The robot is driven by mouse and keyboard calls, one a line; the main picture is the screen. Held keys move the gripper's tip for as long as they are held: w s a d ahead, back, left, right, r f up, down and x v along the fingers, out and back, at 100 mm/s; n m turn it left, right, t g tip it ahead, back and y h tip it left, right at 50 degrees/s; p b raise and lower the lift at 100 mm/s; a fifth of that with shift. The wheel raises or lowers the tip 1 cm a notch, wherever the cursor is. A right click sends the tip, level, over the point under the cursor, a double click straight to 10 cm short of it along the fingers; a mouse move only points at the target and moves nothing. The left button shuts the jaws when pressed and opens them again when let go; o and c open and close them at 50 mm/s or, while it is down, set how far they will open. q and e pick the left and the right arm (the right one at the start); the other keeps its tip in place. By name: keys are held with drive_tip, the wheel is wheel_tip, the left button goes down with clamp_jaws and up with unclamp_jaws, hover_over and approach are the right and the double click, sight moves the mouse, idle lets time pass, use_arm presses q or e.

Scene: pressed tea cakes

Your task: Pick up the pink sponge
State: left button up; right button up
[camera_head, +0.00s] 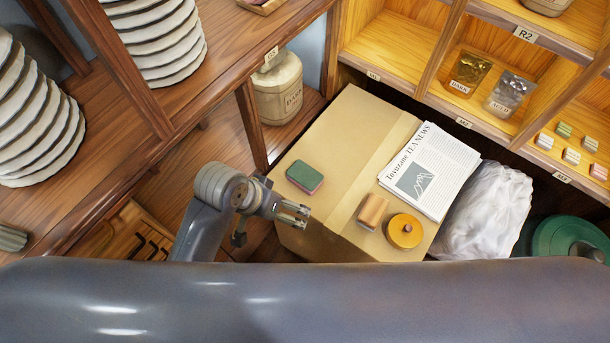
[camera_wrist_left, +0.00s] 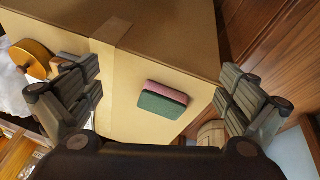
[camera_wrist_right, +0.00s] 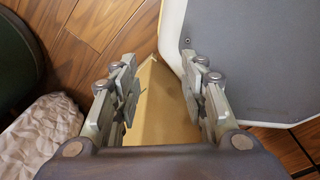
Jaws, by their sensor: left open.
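The pink sponge (camera_head: 304,177) lies on the left part of a cardboard box (camera_head: 338,130), with a green layer on top and a pink layer beneath. In the left wrist view the sponge (camera_wrist_left: 162,100) lies between the spread fingers, some way beyond them. My left gripper (camera_head: 294,213) is open and empty, just below the sponge in the head view, near the box's edge. My right gripper (camera_wrist_right: 164,75) shows only in its own wrist view. It is open and empty, with a strip of cardboard beyond its fingers.
The box also bears a tan-brown block (camera_head: 372,211), an orange round lidded pot (camera_head: 404,232) and a newspaper (camera_head: 430,170). A white plastic bag (camera_head: 487,212) sits right of the box. Wooden shelves (camera_head: 385,48) stand behind; a beige jar (camera_head: 279,90) is at the back left.

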use_arm(q)
drive_tip(key=w+d+r+m+g, duration=0.1)
drive_tip(key=w+d+m+g, duration=0.15)
drive_tip(key=w+d, duration=0.45)
drive_tip(key=y, duration=0.3)
hover_over(305, 174)
drive_tip(key=shift+w+d+f+m, duration=0.15)
drive_tip(key=shift+f+m, duration=0.05)
drive_tip(key=shift+f, duration=0.4)
drive_tip(key=shift+w+d+f+m, duration=0.1)
drive_tip(key=shift+f+m, duration=0.05)
drive_tip(key=shift+f, duration=0.45)
drive_tip(key=shift+s+a+f, duration=0.15)
drive_tip(key=shift+f, duration=1.2)
drive_tip(key=shift+s+a+f, duration=0.1)
drive_tip(key=shift+s+f, duration=0.05)
drive_tip(key=shift+f, duration=1.2)
drive_tip(key=c, duration=0.8)
